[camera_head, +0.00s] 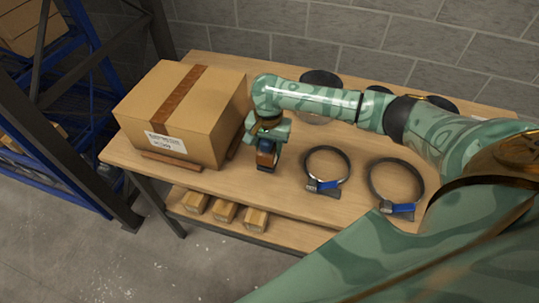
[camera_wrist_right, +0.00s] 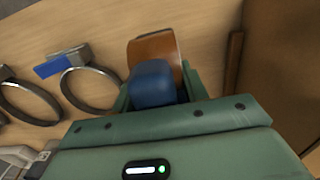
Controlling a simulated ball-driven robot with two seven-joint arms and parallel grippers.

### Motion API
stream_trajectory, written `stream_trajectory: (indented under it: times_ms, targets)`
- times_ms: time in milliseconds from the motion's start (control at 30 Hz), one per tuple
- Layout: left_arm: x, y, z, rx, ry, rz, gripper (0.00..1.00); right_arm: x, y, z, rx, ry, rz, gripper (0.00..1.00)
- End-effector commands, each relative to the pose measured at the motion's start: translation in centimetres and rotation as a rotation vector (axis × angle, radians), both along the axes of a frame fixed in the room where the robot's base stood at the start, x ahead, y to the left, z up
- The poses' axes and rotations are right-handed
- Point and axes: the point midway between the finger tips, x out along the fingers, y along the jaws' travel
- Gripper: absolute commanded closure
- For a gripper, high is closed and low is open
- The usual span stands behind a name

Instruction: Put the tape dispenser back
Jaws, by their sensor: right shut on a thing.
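The tape dispenser (camera_head: 267,158) is at my right gripper (camera_head: 268,140), just right of the big cardboard box on the bench, in the head view. Its blue part and orange-brown part also show in the right wrist view (camera_wrist_right: 152,84), between the fingers of my right gripper (camera_wrist_right: 160,95). The gripper is shut on it and points down. The dispenser is at or very close to the bench top; I cannot tell whether it touches. My left gripper is not in view.
A taped cardboard box (camera_head: 185,110) stands on the left of the wooden bench (camera_head: 250,205). Two black ring clamps with blue parts (camera_head: 326,168) (camera_head: 396,187) lie right of the gripper. Small boxes (camera_head: 224,212) sit on the shelf below. A blue rack (camera_head: 60,150) stands left.

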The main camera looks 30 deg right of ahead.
Motion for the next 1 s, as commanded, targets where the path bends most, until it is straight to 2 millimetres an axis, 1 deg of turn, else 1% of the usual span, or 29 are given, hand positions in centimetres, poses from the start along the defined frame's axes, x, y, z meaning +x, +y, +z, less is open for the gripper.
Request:
stream_trajectory:
  times_ms: [100, 200, 267, 467, 600, 633, 667, 700, 1000]
  targets:
    - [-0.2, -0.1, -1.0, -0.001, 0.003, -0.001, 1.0, 0.3, -0.8, -1.5, -0.001, 0.002, -0.002, 0.83]
    - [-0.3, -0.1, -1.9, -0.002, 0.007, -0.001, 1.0, 0.3, -0.6, -3.3, -0.001, 0.001, 0.0, 0.83]
    - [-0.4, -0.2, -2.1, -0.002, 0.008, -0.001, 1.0, 0.3, -0.7, -3.9, -0.001, 0.0, -0.001, 0.83]
    - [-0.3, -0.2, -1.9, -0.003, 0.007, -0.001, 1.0, 0.3, -0.7, -3.7, -0.002, -0.002, 0.0, 0.83]
    - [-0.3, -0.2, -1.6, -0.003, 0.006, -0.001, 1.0, 0.3, -0.6, -3.9, -0.002, -0.001, 0.0, 0.83]
    - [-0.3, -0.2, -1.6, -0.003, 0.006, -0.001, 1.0, 0.3, -0.6, -4.0, -0.002, -0.001, 0.001, 0.54]
    - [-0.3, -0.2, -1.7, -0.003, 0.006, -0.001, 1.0, 0.3, -0.6, -4.0, -0.002, -0.001, 0.001, 0.45]
    - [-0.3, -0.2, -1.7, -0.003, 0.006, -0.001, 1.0, 0.3, -0.6, -4.0, -0.002, -0.001, 0.001, 0.35]
    - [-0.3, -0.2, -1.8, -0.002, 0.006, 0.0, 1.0, 0.3, -0.7, -4.0, -0.002, -0.002, 0.001, 0.35]
